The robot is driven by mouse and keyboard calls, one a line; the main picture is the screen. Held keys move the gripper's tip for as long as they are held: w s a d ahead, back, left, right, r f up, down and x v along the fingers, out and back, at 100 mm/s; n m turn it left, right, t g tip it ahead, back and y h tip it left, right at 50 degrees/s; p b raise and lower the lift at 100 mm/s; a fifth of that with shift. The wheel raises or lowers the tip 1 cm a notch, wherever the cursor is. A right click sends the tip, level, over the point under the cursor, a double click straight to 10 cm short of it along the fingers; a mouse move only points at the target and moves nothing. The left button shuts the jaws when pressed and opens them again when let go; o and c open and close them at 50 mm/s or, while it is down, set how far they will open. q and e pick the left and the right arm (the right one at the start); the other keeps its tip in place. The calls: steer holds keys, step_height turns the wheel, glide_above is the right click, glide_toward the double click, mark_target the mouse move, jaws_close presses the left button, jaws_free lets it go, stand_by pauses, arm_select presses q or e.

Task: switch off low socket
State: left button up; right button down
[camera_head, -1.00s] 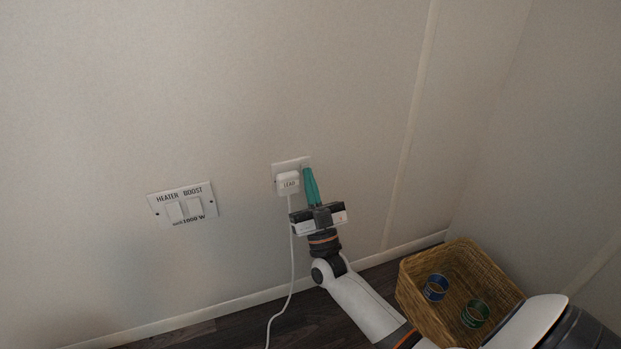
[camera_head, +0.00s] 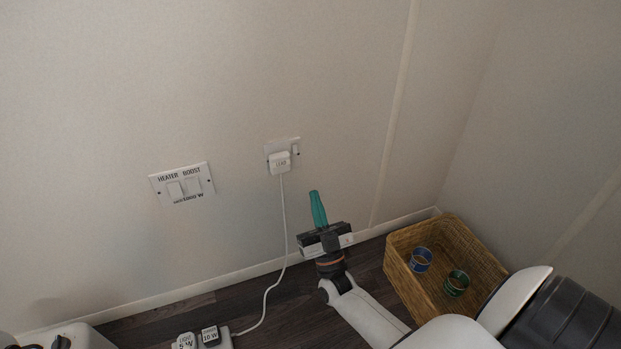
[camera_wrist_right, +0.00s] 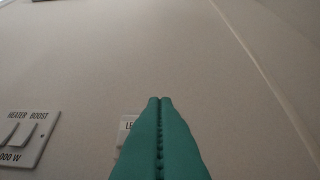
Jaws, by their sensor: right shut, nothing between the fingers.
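The low socket (camera_head: 295,150) is a white plate on the wall with a rocker switch at its right side. A white plug (camera_head: 280,162) marked LEAD sits in it, with a white cable hanging down. My right gripper (camera_head: 315,194) has teal fingers, shut and empty, below and to the right of the socket and apart from it. In the right wrist view the shut fingers (camera_wrist_right: 160,100) hide most of the socket; only a bit of the LEAD label (camera_wrist_right: 126,126) shows to their left. I cannot tell the switch's position for sure. My left gripper is not in view.
A HEATER BOOST double switch plate (camera_head: 184,185) is on the wall to the left. A wicker basket (camera_head: 400,285) with a blue and a green ring stands at the right. Plugs marked LIGHT and 10 W (camera_head: 210,336) are at the bottom.

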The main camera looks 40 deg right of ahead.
steer(key=shift+v, duration=1.25)
steer(key=shift+s+r, duration=0.15)
steer(key=shift+r, duration=0.1)
